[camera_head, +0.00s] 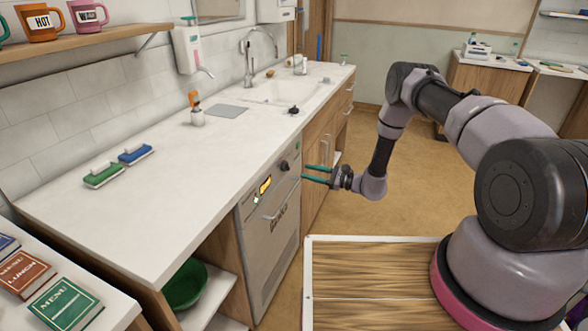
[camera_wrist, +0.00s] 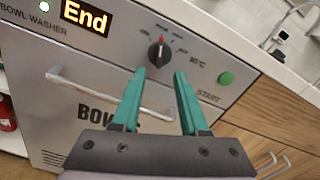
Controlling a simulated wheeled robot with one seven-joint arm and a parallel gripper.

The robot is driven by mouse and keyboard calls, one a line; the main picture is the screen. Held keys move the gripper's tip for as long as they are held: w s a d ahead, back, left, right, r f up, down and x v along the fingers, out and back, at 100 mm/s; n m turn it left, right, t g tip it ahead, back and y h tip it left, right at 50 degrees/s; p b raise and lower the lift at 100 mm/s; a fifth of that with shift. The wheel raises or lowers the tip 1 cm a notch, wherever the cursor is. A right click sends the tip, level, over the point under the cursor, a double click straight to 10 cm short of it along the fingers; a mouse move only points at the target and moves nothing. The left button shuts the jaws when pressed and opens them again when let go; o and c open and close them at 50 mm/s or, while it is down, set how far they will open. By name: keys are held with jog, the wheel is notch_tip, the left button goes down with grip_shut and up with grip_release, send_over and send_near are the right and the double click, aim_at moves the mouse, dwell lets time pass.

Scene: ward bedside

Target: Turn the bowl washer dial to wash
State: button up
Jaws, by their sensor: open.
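The bowl washer (camera_head: 268,232) is a grey-fronted machine under the white counter, with a lit "End" display (camera_wrist: 84,16) at its upper left. Its dial (camera_wrist: 158,53) is a small black knob with a red mark pointing roughly up; small labels around it are too blurred to read surely. The dial also shows in the head view (camera_head: 284,166). My gripper (camera_wrist: 160,76) has two green fingers, open and empty, pointing at the panel. In the wrist view the dial appears just beyond and between the fingertips. In the head view the fingertips are apart from the panel.
A green START button (camera_wrist: 226,78) sits right of the dial, and a bar handle (camera_wrist: 100,92) crosses below. The counter (camera_head: 160,200) overhangs the panel and holds green and blue brushes (camera_head: 104,174). Wooden cabinets (camera_head: 318,140) stand to the right. Open floor lies before the washer.

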aim_at(286, 166)
jog(key=x, duration=0.6)
jog(key=shift+a, duration=0.35)
grip_shut()
